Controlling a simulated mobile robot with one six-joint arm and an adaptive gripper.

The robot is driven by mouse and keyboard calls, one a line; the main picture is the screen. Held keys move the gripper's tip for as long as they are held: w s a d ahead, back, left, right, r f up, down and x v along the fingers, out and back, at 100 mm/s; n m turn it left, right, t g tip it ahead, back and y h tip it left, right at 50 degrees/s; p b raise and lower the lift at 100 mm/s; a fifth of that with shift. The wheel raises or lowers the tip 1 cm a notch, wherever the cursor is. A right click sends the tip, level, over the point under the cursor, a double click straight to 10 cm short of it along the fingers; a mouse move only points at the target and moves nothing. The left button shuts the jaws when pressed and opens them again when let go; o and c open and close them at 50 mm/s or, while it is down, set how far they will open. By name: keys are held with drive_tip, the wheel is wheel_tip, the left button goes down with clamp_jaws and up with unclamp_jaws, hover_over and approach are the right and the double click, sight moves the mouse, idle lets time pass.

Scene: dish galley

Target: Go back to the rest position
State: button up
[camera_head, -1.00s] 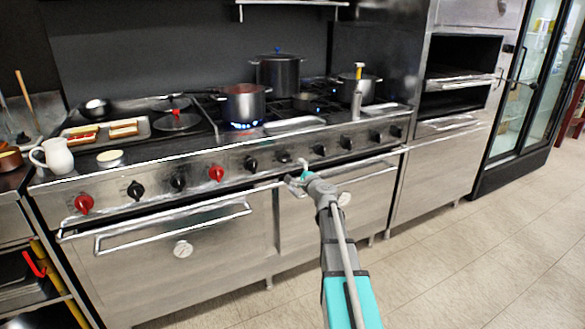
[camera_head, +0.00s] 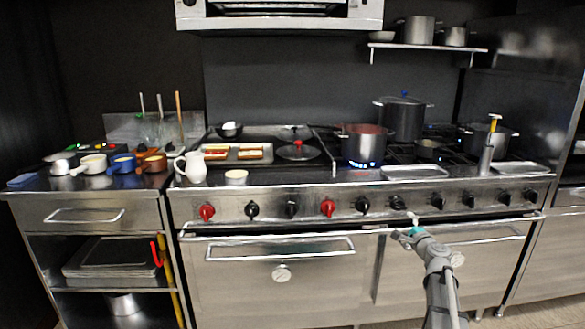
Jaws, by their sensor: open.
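My gripper (camera_head: 410,226) is at the end of my grey arm, which reaches up from the lower right. It is in front of the stove's front panel, near the black knobs and the oven handle. The gripper is open, and I see nothing held in it. It is small in the picture, and I cannot tell its exact gap from the stove.
The stove (camera_head: 480,199) has pots on its right burners; a blue flame burns under the reddish pot (camera_head: 364,143). A tray (camera_head: 222,159) with food and a white pitcher (camera_head: 194,168) stand on its left. A side counter (camera_head: 90,184) holds several small pots. Floor shows at lower right.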

drive_tip(key=s+a+f+n+g+y, duration=0.1)
drive_tip(key=s+a+f+n+g, duration=0.25)
drive_tip(key=a, duration=0.35)
drive_tip(key=s+a+f+n+g+y, duration=0.25)
drive_tip(key=s+a+f+n, duration=0.2)
drive_tip(key=a, duration=0.35)
drive_tip(key=s+a+f+n+g+y, duration=0.1)
drive_tip(key=s+a+f+n+g, duration=0.3)
drive_tip(key=a, duration=0.3)
drive_tip(key=s+a+f+n+g+h, duration=0.1)
drive_tip(key=s+f+n+g+h, duration=0.25)
drive_tip(key=s, duration=0.55)
drive_tip(key=s+a+f+n+g+h, duration=0.25)
drive_tip(key=s+n+g, duration=0.2)
drive_tip(key=s, duration=0.45)
wheel_tip(320, 180, up, 28)
drive_tip(key=p, duration=2.8)
drive_tip(key=shift+w+d, duration=0.15)
drive_tip(key=shift+d, duration=0.2)
